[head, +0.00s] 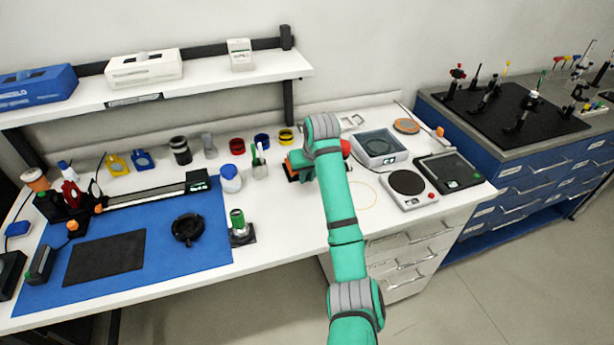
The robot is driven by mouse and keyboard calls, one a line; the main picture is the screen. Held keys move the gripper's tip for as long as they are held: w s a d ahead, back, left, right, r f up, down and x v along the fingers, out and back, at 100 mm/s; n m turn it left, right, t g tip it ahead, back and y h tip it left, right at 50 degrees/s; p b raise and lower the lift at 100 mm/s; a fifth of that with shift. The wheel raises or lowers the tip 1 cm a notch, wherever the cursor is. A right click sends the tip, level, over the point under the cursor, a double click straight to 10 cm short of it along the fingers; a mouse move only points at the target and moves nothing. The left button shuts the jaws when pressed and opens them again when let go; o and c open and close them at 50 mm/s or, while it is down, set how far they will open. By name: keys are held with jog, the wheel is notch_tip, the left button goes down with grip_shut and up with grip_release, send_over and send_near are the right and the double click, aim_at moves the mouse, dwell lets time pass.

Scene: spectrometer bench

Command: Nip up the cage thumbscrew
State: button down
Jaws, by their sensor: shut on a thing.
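My arm reaches over the front of the white bench and bends down and left at the wrist. My gripper (291,170) is a small dark and orange shape at the end of the arm, low over the bench between the white pen cup and the balances. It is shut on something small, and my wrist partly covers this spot. I take the held thing to be the cage thumbscrew, but its shape cannot be made out. The cage itself cannot be told apart from the gripper here.
A white pen cup (260,169) and a blue-lidded jar (231,179) stand just left of my gripper. A grey box (377,146) and a round-plate balance (408,187) stand right. A green-topped post (238,222) stands at the blue mat's (130,287) right edge.

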jog(key=y, duration=0.2)
jog(key=d+g+y, duration=0.1)
jog(key=shift+w+m, duration=0.25)
jog(key=shift+m, duration=0.15)
jog(key=shift+w+d+f+m+g+y, duration=0.15)
jog(key=shift+d+m+g+y, duration=0.1)
jog(key=shift+y, duration=0.95)
jog(key=shift+d+f+m+g+y, duration=0.15)
jog(key=shift+m+y, duration=0.1)
jog(key=shift+y, duration=0.95)
jog(key=c, duration=1.7)
grip_release()
jog(key=shift+c, duration=0.2)
jog(key=shift+f, duration=0.1)
jog(key=shift+d, duration=0.15)
